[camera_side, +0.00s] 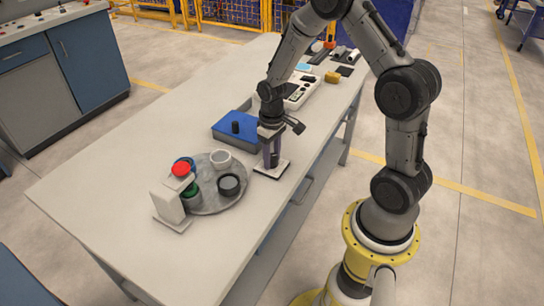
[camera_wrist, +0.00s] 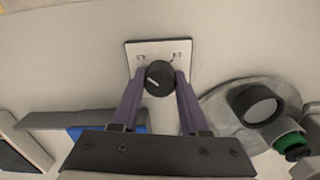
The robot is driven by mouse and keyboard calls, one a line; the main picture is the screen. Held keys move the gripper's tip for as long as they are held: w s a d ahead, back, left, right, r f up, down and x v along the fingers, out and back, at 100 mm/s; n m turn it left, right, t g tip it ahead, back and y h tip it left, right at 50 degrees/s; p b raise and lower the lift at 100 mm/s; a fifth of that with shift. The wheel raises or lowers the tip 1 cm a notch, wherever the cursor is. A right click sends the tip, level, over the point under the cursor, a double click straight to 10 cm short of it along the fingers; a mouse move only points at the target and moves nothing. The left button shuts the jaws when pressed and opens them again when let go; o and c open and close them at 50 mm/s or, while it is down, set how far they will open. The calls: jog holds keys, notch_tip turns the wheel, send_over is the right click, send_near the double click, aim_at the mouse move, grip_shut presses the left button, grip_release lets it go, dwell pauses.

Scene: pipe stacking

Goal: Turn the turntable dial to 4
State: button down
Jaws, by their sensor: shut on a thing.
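The turntable dial is a black round knob (camera_wrist: 159,76) with a light pointer line, on a white plate (camera_wrist: 145,52) with small markings that are too blurred to read surely. In the side view the plate (camera_side: 266,171) lies on the table, right of the round grey turntable (camera_side: 207,203). My gripper (camera_wrist: 160,80) points down with its purple fingers on either side of the knob, shut on it. In the side view my gripper (camera_side: 271,160) stands over the plate and hides much of the knob.
The turntable carries several cups, including a white one (camera_side: 221,159) and a dark one (camera_side: 229,185). A blue box (camera_side: 236,130) with a black knob is behind my gripper. The table's front left is clear.

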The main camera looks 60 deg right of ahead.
aim_at(272, 156)
jog(key=shift+r+m, duration=0.1)
jog(key=shift+m, duration=0.3)
jog(key=shift+c, duration=2.1)
grip_release()
notch_tip(272, 156, up, 14)
